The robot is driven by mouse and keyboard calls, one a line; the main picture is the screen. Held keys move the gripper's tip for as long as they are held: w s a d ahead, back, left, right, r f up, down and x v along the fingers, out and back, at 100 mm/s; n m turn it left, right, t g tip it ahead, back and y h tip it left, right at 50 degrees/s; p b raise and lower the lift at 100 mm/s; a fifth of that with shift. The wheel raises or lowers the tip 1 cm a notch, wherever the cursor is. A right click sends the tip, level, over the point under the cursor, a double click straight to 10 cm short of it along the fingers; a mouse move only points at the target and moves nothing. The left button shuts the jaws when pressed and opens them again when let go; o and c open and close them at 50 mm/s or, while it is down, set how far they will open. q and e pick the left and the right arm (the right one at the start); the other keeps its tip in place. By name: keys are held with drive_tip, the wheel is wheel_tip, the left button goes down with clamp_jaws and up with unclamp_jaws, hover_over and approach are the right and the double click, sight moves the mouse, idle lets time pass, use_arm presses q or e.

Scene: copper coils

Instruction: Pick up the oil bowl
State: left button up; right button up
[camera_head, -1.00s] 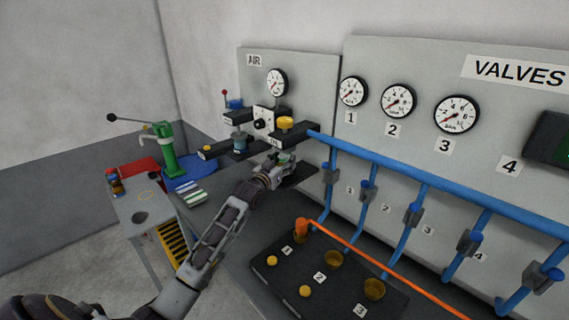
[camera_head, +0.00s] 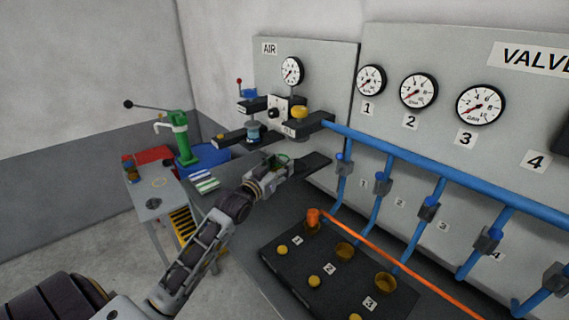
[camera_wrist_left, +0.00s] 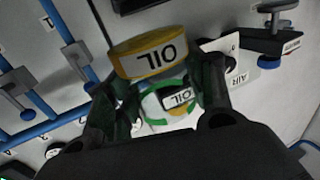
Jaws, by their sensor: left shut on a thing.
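The oil bowl (camera_wrist_left: 177,98) is a clear cup with a green rim and an OIL label. In the left wrist view it sits between the fingers of my left gripper (camera_wrist_left: 160,95), which is shut on it. In the head view my left gripper (camera_head: 279,164) is below the oil unit's dark bracket (camera_head: 318,123), with a gap between them. Only a bit of the bowl's green shows there; the fingers hide the rest. The yellow oil cap (camera_head: 299,111) stays on top of the bracket, and it also shows in the left wrist view (camera_wrist_left: 150,54). My right gripper is out of view.
A blue pipe (camera_head: 425,178) with several valves runs along the wall panel. A black tray (camera_head: 291,267) with numbered places and amber cups lies on the bench. A small side table (camera_head: 151,204), a green press (camera_head: 182,140) and a blue tub (camera_head: 211,158) stand at the left.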

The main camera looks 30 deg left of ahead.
sight(275, 170)
use_arm(q)
drive_tip(key=shift+s+b, duration=0.3)
drive_tip(key=shift+s, duration=2.25)
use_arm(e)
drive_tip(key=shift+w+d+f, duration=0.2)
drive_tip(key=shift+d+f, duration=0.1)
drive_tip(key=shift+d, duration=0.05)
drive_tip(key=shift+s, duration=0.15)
